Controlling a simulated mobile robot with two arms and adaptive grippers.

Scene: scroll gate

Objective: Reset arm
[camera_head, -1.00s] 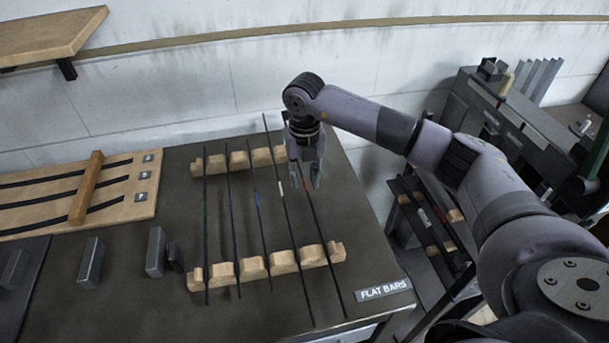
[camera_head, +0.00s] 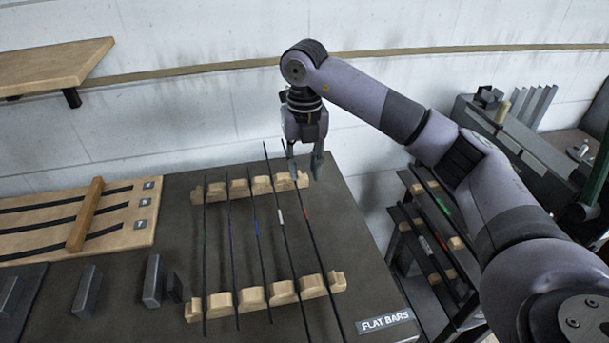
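My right gripper (camera_head: 305,165) is above the far right part of the dark table, over the far end of the rack of bars. Its two fingers are spread and nothing shows between them. Several thin dark flat bars (camera_head: 257,228) lie side by side across two notched wooden supports (camera_head: 252,298). They carry small coloured marks, among them green, blue, white and red. The far end of the rightmost bar is partly behind the gripper. My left gripper is not in view.
A "FLAT BARS" label (camera_head: 384,320) sits at the table's front right corner. A wooden board (camera_head: 128,215) with dark strips and several upright metal blocks (camera_head: 152,280) are at left. A shelf rack (camera_head: 432,240) with more bars stands right of the table. A wall is behind.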

